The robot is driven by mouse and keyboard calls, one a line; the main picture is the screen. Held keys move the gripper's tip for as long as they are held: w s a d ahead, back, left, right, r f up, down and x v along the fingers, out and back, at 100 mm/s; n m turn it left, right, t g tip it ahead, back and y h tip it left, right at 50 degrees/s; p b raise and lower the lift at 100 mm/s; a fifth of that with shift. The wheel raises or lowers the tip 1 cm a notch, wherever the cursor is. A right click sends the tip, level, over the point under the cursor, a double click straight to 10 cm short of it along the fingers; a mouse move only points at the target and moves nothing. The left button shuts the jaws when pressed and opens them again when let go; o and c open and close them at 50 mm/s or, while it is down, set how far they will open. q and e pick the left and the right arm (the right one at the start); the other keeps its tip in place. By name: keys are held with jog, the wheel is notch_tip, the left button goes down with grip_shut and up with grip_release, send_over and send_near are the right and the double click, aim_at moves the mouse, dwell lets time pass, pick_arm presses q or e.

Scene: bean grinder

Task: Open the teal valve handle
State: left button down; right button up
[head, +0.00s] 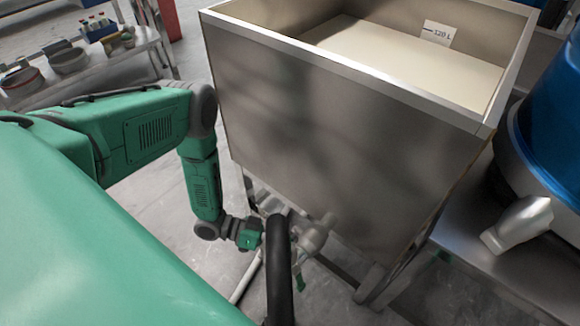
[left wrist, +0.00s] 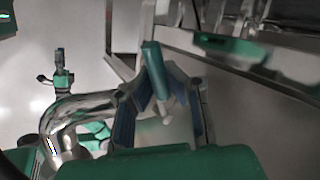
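In the left wrist view a teal valve handle (left wrist: 154,72) stands between the two blue-padded fingers of my left gripper (left wrist: 160,108). The fingers are apart, with gaps visible beside the handle; I cannot tell whether either one touches it. In the head view my left arm reaches down to the pipework below the steel tank, where a small teal handle (head: 300,283) hangs near a metal valve fitting (head: 313,238). The left fingertips are mostly hidden there behind a black curved tube. My right gripper is not in view.
The large steel tank (head: 330,150) stands just beyond the left hand on a metal frame. The black tube (head: 279,275) rises close beside the hand. A shiny bent pipe (left wrist: 75,115) lies left of the fingers. A blue container (head: 550,120) stands at right.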

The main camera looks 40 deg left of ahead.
pick_arm(q)
jog(key=shift+s+a+r+n+g+y+p, duration=0.1)
jog(key=shift+s+r+n+g+y+p, duration=0.2)
jog(key=shift+n+g, duration=0.3)
jog(key=shift+s+a+r+n+g+y+p, duration=0.1)
jog(key=shift+s+r+n+g+y+p, duration=0.1)
jog(key=shift+s+r+n+g+p, duration=0.25)
jog(key=shift+s+r+n+g+y+p, duration=0.2)
jog(key=shift+r+n+g, duration=0.15)
jog(key=shift+n+g, duration=0.25)
jog(key=shift+s+r+n+g+y+p, duration=0.1)
jog(key=shift+r+n+g+y, duration=0.15)
jog(key=shift+n+g, duration=0.25)
jog(key=shift+s+r+n+g+y, duration=0.15)
jog(key=shift+r+n+g, duration=0.55)
jog(key=shift+n+g, duration=0.2)
jog(key=shift+s+r+n+g+y, duration=0.1)
jog(key=shift+r+n+g, duration=0.55)
jog(key=shift+n+g, duration=0.15)
jog(key=c, duration=1.6)
grip_release()
jog(key=shift+o, duration=0.2)
jog(key=shift+s, duration=0.1)
